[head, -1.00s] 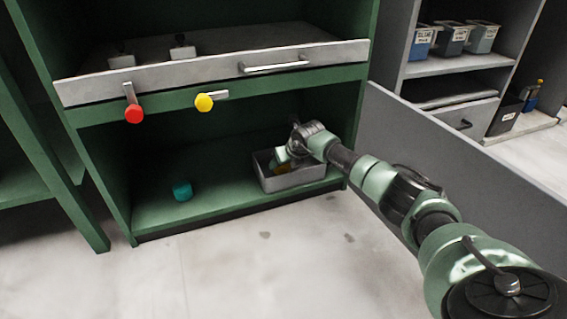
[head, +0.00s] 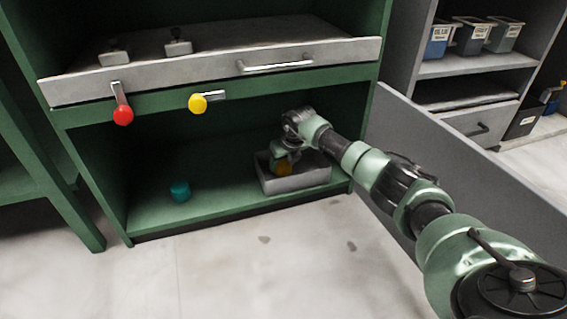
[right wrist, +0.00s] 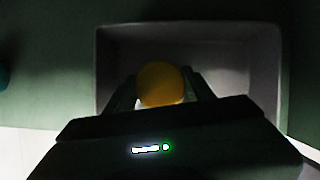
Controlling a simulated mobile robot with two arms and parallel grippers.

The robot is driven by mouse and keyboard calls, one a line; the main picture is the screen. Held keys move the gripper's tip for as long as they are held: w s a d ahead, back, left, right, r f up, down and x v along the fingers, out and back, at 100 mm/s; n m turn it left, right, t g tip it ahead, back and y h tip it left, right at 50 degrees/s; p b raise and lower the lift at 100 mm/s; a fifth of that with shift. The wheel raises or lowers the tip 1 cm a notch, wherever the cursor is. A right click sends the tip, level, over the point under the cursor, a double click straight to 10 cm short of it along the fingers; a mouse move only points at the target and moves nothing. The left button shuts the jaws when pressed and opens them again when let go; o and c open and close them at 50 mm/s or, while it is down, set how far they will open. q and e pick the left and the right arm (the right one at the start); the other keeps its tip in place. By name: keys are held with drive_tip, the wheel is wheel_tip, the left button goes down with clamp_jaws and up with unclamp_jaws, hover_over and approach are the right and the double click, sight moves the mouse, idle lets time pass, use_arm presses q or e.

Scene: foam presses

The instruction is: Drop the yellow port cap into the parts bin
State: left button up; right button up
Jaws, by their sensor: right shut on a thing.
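The yellow port cap (head: 284,168) is a rounded yellow-orange piece between the fingers of my right gripper (head: 281,165). In the right wrist view the cap (right wrist: 161,84) sits between the two dark fingertips (right wrist: 162,92), and the gripper is shut on it. The parts bin (head: 296,184) is an open grey tray on the lower green shelf. The cap and fingertips are over the bin's opening; the bin's walls (right wrist: 190,29) surround them in the right wrist view. I cannot tell how far the cap is above the bin floor. My left gripper is not in view.
A teal cap (head: 180,191) lies on the shelf left of the bin. A grey panel (head: 440,165) stands right of the cabinet.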

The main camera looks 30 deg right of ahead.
drive_tip(key=shift+f, duration=0.15)
drive_tip(key=shift+f, duration=0.45)
drive_tip(key=o, duration=1.4)
drive_tip(key=shift+c, duration=0.2)
drive_tip(key=shift+r, duration=0.1)
